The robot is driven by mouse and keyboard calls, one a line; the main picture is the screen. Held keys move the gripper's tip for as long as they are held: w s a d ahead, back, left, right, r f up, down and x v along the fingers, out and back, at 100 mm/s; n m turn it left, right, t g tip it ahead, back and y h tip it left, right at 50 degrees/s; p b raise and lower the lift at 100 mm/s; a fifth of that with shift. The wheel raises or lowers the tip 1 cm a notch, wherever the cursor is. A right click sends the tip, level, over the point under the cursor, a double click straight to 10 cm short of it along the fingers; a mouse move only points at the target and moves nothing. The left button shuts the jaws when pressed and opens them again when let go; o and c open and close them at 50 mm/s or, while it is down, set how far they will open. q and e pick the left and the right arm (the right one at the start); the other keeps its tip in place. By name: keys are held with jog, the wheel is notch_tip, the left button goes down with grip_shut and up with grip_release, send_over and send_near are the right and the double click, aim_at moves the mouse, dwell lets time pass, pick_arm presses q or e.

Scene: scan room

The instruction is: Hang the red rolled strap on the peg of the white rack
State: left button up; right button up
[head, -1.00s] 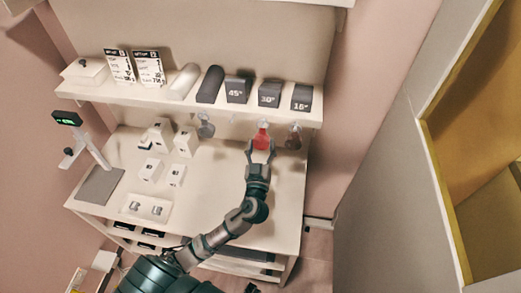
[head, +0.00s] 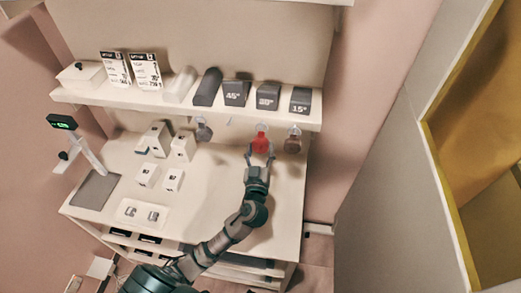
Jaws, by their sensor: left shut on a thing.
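The red rolled strap (head: 261,144) is at the front edge of the white rack's shelf (head: 150,103), right of centre. My left gripper (head: 260,158) is shut on the strap from below and in front, with its fingers on either side. A small pale loop shows at the strap's top, close under the shelf edge. Whether that loop is around a peg is too small to tell. A grey rolled strap (head: 203,132) hangs to the left, and a dark brown one (head: 293,143) hangs to the right. My right gripper is not in view.
White boxes (head: 158,138), a small tray (head: 140,213) and a stand with a green display (head: 62,122) occupy the counter's left. The counter's right (head: 215,200) is clear.

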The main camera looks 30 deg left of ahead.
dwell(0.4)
pick_arm(q)
jog(key=o, duration=1.3)
jog(key=shift+o, duration=0.2)
jog(key=v, duration=1.2)
